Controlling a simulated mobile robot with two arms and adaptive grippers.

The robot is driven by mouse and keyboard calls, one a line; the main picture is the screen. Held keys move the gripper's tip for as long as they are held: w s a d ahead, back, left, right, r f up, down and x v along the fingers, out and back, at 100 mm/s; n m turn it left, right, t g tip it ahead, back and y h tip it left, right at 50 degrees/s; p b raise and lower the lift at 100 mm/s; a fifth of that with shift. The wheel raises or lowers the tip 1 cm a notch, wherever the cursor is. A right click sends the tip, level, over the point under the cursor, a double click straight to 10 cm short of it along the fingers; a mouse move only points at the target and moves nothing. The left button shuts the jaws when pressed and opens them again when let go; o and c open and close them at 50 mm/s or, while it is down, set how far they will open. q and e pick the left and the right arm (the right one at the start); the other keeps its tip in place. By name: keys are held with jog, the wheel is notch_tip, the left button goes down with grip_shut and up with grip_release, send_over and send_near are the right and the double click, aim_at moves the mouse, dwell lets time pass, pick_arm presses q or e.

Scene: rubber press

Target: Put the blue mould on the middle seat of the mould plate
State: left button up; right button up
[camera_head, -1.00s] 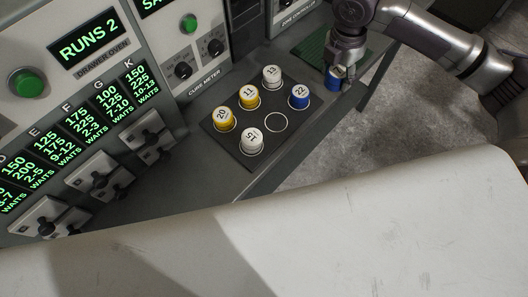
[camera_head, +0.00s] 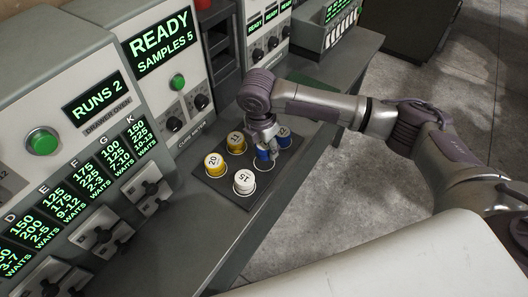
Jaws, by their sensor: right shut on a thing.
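The dark mould plate (camera_head: 213,181) lies on the bench with numbered moulds on it. Yellow moulds 20 (camera_head: 214,164) and 11 (camera_head: 236,143) sit on the left row. White mould 15 (camera_head: 244,182) and blue mould 22 (camera_head: 284,138) sit at the two ends of the right row. My right gripper (camera_head: 265,147) points down over the middle of that row, shut on a blue mould (camera_head: 263,155). This mould is at the middle seat, between 15 and 22; whether it touches the plate I cannot tell. White mould 13 is hidden behind my gripper. My left gripper is out of view.
The cure meter (camera_head: 165,75) and drawer oven (camera_head: 70,90) panels stand along the left of the plate. A control box (camera_head: 325,25) stands farther back. The bench edge lies just right of the plate. The bench in front of the plate is clear.

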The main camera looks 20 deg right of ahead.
aim_at(264, 162)
jog(key=shift+a+f, duration=0.1)
jog(key=shift+f, duration=0.15)
notch_tip(264, 162, down, 3)
jog(key=shift+f+p, duration=0.15)
jog(key=shift+p, duration=0.4)
jog(key=shift+f, duration=0.2)
jog(key=o, duration=1.3)
jog(key=shift+f, duration=0.1)
jog(key=r, duration=0.4)
jog(key=r+b, duration=0.1)
jog(key=r, duration=0.3)
jog(key=s+a+r+b, duration=0.1)
jog(key=r, duration=0.3)
jog(key=shift+r, duration=0.1)
